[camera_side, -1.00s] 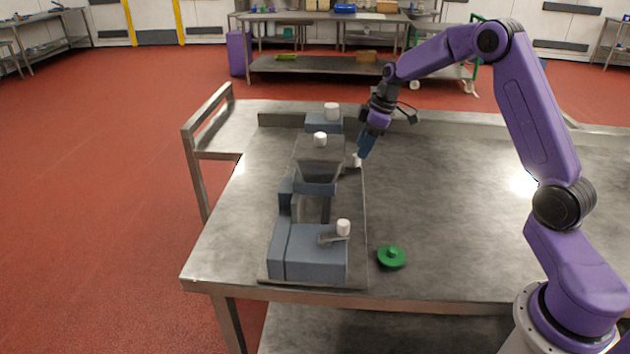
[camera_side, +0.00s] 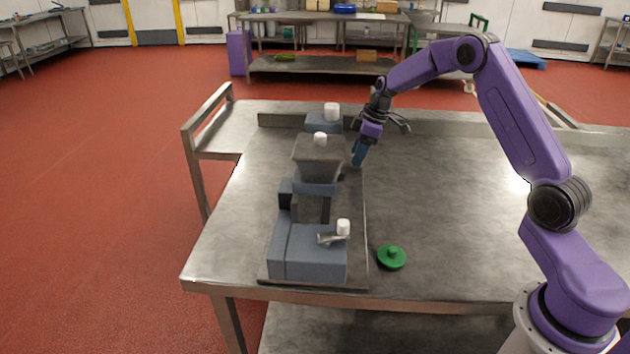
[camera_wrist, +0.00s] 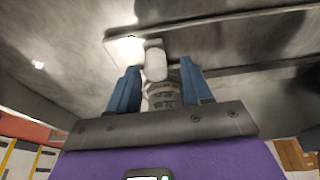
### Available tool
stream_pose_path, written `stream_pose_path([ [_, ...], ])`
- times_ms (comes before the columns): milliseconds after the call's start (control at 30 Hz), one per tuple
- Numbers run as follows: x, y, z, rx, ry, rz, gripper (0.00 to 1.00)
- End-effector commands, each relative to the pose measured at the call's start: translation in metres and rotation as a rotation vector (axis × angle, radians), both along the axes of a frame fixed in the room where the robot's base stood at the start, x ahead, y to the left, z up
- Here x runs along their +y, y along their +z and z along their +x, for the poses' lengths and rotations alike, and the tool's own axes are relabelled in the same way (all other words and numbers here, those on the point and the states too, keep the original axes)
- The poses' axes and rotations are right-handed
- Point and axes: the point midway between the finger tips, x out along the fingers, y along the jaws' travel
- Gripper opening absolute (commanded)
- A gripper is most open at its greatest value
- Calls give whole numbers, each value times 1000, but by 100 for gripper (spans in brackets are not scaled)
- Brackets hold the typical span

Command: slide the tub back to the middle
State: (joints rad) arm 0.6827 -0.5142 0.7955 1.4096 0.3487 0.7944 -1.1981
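No separate tub can be picked out for certain; the tub-like part is the grey flared hopper (camera_side: 316,172) midway along the blue-grey bagging machine (camera_side: 310,252). My gripper (camera_side: 358,158) is just right of the hopper's rear, low over the machine's right edge. In the wrist view, its two blue fingers (camera_wrist: 158,88) stand apart on either side of a white knob (camera_wrist: 155,60). Gaps show beside the knob, so the gripper looks open. A grey ridged piece (camera_wrist: 164,95) shows below the knob between the fingers. The knob is hidden in the side view.
White knobs top the machine's front lever (camera_side: 343,227), its middle (camera_side: 320,139) and its rear block (camera_side: 331,112). A green round piece with a small knob (camera_side: 391,258) lies right of the machine. The steel table (camera_side: 460,230) is clear farther right.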

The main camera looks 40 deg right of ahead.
Motion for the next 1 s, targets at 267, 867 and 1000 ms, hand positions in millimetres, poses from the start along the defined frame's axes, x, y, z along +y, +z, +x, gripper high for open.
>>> stream_pose_path([
  [267, 0, 0, 0, 0, 0, 0, 0],
  [867, 23, 0, -23, 1, 0, 1, 0],
  [1000, 29, 1, -29, 0, 1, 0, 0],
])
